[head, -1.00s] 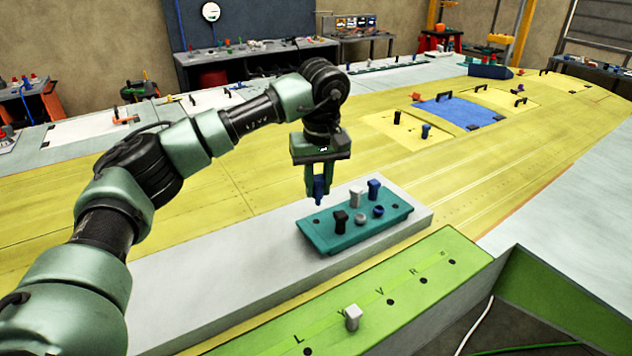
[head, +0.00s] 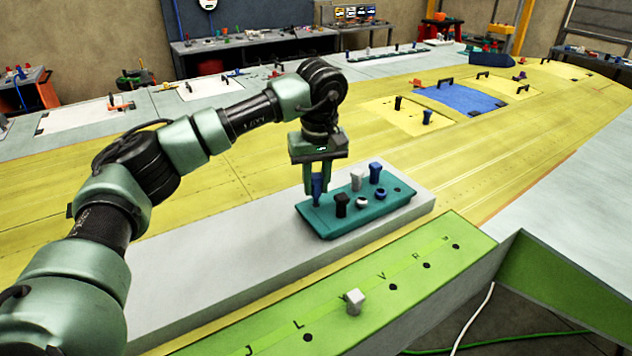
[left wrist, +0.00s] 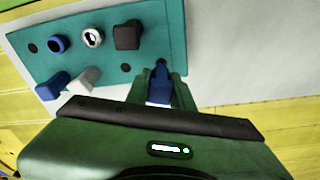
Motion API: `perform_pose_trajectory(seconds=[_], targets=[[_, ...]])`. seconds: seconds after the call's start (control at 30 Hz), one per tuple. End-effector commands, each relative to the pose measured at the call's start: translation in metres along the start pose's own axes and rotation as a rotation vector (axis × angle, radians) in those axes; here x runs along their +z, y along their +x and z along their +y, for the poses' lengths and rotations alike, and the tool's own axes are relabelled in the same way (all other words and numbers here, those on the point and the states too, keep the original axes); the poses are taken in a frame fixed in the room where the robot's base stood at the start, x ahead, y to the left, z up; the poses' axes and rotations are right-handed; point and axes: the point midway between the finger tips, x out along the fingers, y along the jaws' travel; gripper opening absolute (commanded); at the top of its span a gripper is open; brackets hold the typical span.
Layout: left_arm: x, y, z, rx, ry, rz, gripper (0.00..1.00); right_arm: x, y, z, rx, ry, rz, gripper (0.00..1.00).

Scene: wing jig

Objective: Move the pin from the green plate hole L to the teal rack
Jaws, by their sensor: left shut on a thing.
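The teal rack (head: 330,227) lies on a pale raised slab. My left gripper (head: 317,183) is shut on a blue pin (head: 316,188), held upright over the left end of the rack. In the left wrist view the blue pin (left wrist: 160,88) is between the fingers, its tip at a dark hole near the rack's edge. I cannot tell whether the tip is in that hole. The green plate (head: 262,342) runs along the front, and its hole at L (head: 308,338) is empty. My right gripper is not in view.
The rack also carries a black pin (head: 341,206), a white pin (head: 356,180), another blue pin (head: 376,173) and two ring-shaped pieces (head: 362,202). An empty rack hole (head: 398,189) is at the right end. A white pin (head: 354,302) stands on the green plate.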

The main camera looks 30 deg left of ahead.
Motion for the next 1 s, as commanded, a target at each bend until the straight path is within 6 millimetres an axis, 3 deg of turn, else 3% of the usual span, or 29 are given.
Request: perform_pose_trajectory(seconds=[1.0], targets=[[0.004,0.029,0.000,0.000,0.000,0.000,0.00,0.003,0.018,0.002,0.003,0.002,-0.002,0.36]])
